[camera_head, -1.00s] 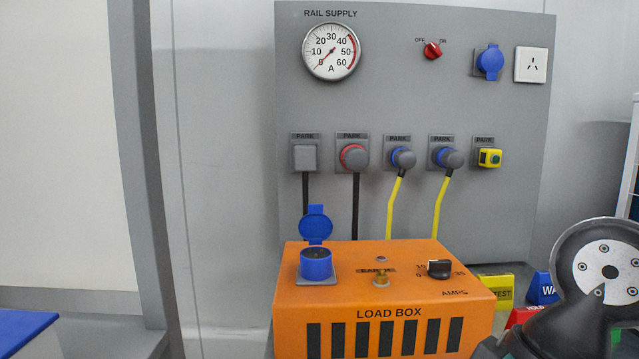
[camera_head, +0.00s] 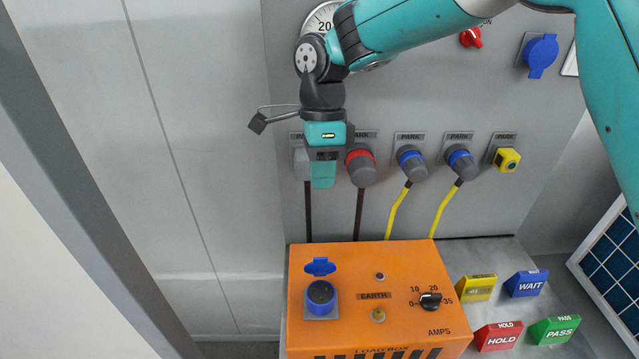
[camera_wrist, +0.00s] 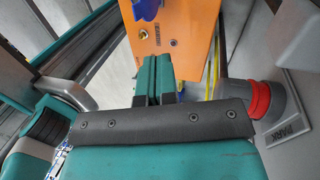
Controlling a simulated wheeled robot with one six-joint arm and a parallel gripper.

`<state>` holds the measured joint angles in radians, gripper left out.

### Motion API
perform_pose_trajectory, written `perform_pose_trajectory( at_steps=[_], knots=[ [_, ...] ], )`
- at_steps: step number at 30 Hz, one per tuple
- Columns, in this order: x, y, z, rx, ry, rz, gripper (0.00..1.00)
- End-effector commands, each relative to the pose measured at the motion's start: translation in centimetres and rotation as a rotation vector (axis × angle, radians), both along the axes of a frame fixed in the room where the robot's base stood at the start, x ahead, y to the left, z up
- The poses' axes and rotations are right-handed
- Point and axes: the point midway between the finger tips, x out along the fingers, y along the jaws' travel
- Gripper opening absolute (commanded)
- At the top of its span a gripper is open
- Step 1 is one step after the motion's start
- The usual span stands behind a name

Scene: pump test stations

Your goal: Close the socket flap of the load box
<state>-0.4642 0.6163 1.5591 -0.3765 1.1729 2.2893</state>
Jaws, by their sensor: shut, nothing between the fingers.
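The orange load box (camera_head: 345,270) stands at the bottom middle of the head view, and part of it shows at the top of the wrist view (camera_wrist: 200,25). Its blue round socket (camera_head: 320,296) is at the box's left. The blue socket flap (camera_head: 320,266) stands raised behind the socket, so the socket face is uncovered. In the wrist view the blue socket parts (camera_wrist: 147,8) are cut off by the top edge. My gripper (camera_head: 323,180) points down above and behind the flap, apart from it. Its fingers (camera_wrist: 154,82) are together and hold nothing.
Behind my gripper is a grey panel (camera_head: 440,100) with parked plugs, including a red-ringed one (camera_head: 361,166) close to the right of my gripper. Yellow cables (camera_head: 397,212) hang down behind the box. Several coloured signs, such as HOLD (camera_head: 497,336), stand right of the box.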

Motion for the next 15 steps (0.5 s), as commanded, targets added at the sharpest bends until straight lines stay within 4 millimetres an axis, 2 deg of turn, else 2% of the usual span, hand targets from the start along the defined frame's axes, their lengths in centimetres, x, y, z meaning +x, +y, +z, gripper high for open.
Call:
perform_pose_trajectory(
  at_steps=[2, 7, 11, 15],
  knots=[
    [0.5, 0.3, 0.7, -0.029, 0.009, -0.062, 0.0],
    [0.5, 0.3, -0.4, -0.051, 0.017, -0.113, 0.0],
    [-0.1, 0.3, -2.4, -0.051, 0.017, -0.111, 0.0],
    [-1.0, 0.3, -5.2, -0.052, 0.018, -0.11, 0.0]
  ],
)
